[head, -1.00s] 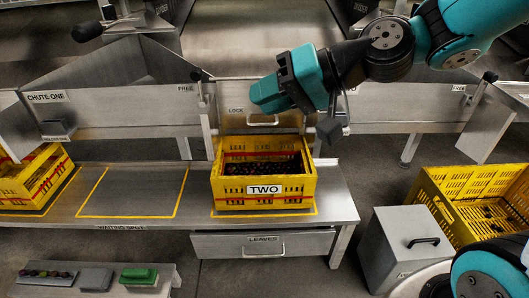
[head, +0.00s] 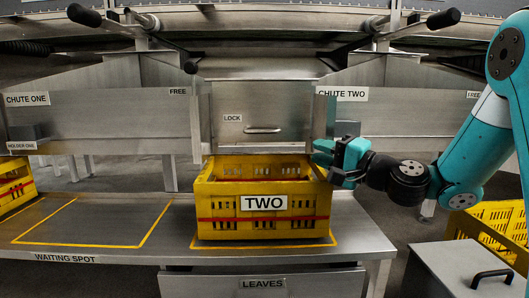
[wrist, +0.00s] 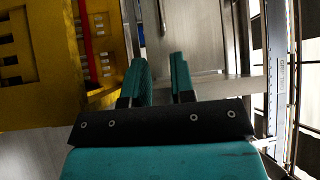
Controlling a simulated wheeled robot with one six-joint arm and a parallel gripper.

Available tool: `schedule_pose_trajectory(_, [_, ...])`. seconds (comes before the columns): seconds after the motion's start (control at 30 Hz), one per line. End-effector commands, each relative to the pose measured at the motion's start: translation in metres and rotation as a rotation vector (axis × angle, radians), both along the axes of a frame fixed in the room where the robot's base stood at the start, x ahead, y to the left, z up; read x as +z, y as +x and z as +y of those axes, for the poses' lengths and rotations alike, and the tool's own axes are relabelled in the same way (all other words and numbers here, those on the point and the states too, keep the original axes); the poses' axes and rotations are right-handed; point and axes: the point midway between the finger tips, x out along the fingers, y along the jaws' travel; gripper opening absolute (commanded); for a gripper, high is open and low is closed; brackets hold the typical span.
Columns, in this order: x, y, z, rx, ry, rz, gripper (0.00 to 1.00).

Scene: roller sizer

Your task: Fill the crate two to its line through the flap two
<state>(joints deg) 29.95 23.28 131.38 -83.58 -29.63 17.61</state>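The yellow crate two (head: 225,230), labelled TWO, stands upright in its outlined spot on the bench. A red line (head: 213,219) runs around its walls. From this low angle its contents are hidden. Above and behind it is a metal flap panel (head: 240,138) with a bar handle (head: 262,130) and a LOCK label; it looks down. My gripper (head: 322,161) is at the crate's upper right corner, below the panel's right side. In the wrist view its teal fingers (wrist: 162,62) are apart with nothing between them; the crate (wrist: 40,90) is close on the left.
The waiting spot (head: 85,237) on the left is empty. Another yellow crate (head: 14,186) stands at the far left. The leaves drawer (head: 210,284) is under the bench. At the right are a grey lidded box (head: 450,265) and a yellow crate (head: 492,222).

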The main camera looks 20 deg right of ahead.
Motion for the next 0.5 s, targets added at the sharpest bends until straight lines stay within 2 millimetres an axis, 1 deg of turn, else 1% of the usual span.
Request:
schedule_pose_trajectory(0.17, [0.007,0.009,0.004,-0.001,0.006,0.001,0.23])
schedule_pose_trajectory(0.5, [0.015,0.048,0.028,0.003,0.004,0.003,0.23])
